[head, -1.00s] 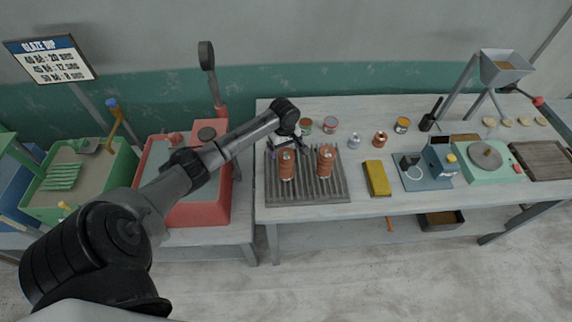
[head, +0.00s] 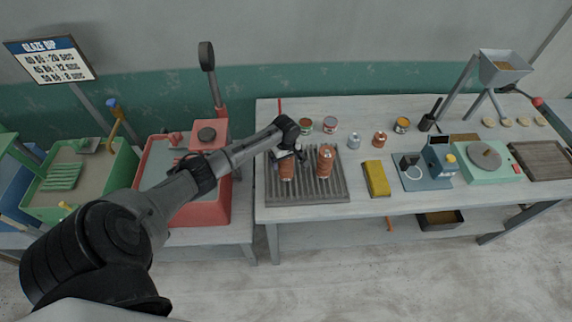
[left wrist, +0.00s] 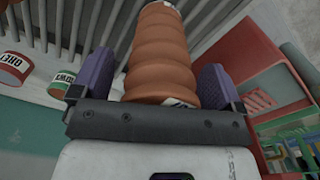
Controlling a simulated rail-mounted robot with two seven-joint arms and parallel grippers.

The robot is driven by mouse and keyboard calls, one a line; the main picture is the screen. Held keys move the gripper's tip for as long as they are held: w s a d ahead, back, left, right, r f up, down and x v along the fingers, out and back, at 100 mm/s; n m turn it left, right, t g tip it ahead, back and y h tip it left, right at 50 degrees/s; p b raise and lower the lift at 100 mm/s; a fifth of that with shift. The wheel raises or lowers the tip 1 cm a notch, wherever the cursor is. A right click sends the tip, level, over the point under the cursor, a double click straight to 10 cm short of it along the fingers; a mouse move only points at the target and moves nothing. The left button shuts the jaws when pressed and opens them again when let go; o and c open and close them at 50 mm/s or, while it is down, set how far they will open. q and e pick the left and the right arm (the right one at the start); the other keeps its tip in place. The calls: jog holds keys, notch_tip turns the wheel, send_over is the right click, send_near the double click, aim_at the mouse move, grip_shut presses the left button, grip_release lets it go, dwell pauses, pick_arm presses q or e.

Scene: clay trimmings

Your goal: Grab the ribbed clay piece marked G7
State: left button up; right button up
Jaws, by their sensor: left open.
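Two upright ribbed orange-brown clay pieces stand on the slatted rack (head: 335,190): a left one (head: 287,172) and a right one (head: 325,160). I cannot read a G7 mark on either. My left gripper (head: 286,154) is at the top of the left piece and hides part of it. In the left wrist view, a ribbed clay piece (left wrist: 158,50) lies between the two purple fingers of the open gripper (left wrist: 155,78). Small gaps seem to show beside it, and its near end is partly hidden by the gripper body. My right gripper is not in view.
Several small cans, such as a labelled one (head: 304,125), stand behind the rack. A yellow block (head: 376,178) lies right of it. A red tub (head: 205,210) stands to the left. The table's front strip is clear.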

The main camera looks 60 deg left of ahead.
pick_arm(q)
jog(key=shift+c, duration=0.4)
jog(key=c, duration=1.2)
jog(key=shift+c, duration=0.4)
jog(key=shift+r, duration=0.15)
